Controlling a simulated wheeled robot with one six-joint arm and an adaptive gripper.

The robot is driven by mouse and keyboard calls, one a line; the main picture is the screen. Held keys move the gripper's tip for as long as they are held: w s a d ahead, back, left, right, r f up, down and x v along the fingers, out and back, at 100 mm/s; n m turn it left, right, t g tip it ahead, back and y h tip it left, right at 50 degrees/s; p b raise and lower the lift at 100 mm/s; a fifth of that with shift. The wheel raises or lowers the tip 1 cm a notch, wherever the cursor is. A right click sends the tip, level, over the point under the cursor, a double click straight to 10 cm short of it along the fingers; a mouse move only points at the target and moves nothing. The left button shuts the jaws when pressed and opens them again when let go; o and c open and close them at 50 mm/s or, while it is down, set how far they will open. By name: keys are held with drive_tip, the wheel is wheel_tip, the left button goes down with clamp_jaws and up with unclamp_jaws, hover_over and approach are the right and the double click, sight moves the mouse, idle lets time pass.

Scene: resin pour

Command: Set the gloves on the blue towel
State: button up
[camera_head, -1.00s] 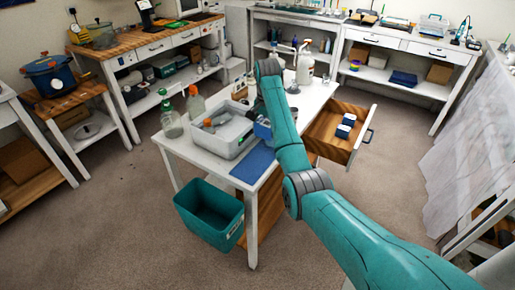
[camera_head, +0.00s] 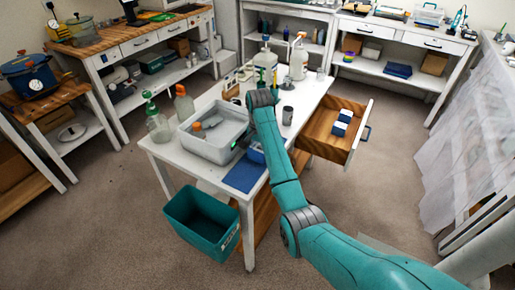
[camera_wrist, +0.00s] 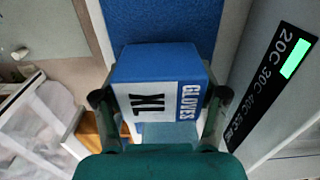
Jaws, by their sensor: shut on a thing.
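The gloves are a blue box with a white "GLOVES XL" label (camera_wrist: 160,100), held between the two fingers of my gripper (camera_wrist: 160,112) in the wrist view. In the head view the gloves box (camera_head: 257,156) shows partly behind my arm, at the far right end of the blue towel. The blue towel (camera_head: 243,177) lies flat on the white table's near end. In the wrist view the towel (camera_wrist: 165,20) shows beyond the box. I cannot tell whether the box touches the towel.
A grey tub (camera_head: 205,150) stands right beside the towel; its temperature strip (camera_wrist: 272,80) is close to my gripper. An open drawer (camera_head: 318,140) holds several blue-and-white boxes (camera_head: 341,122). Bottles (camera_head: 157,125) stand left of the tub. A teal bin (camera_head: 200,222) is on the floor.

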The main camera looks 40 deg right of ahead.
drive_tip(key=shift+f, duration=0.1)
drive_tip(key=o, duration=1)
drive_tip(key=shift+o, duration=0.2)
